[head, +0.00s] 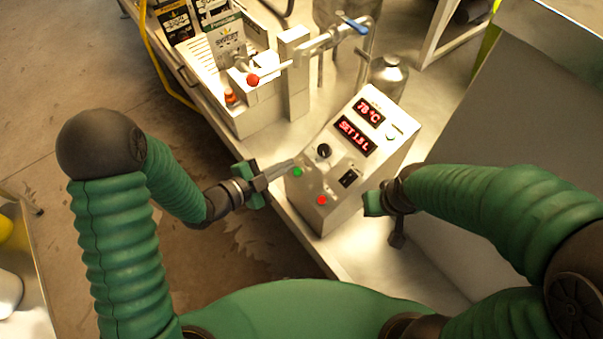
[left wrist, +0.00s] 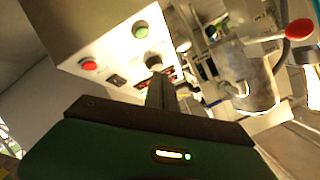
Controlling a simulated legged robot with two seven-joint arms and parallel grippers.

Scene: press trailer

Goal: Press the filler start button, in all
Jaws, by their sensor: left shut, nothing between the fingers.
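The filler control box (head: 335,180) is a pale sloped box with two red displays reading 78 °C and SET 1.5 L. The green button (head: 297,172) is at its lower left, above and left of the red button (head: 322,200). My left gripper (head: 291,164) is shut and empty, its fingertips just above the green button in the head view; I cannot tell whether they touch the box. In the left wrist view the green button (left wrist: 140,30) and red button (left wrist: 89,65) are both clear of the fingers. My right gripper (head: 374,204) is right of the box, its fingers unclear.
A black knob (head: 323,151) and a black switch (head: 348,178) sit on the panel. A red-knobbed lever (head: 253,80), packaged pouches (head: 227,42), pipes with a blue-handled valve (head: 354,22) and a metal bottle (head: 389,77) stand behind. Open floor lies left of the bench.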

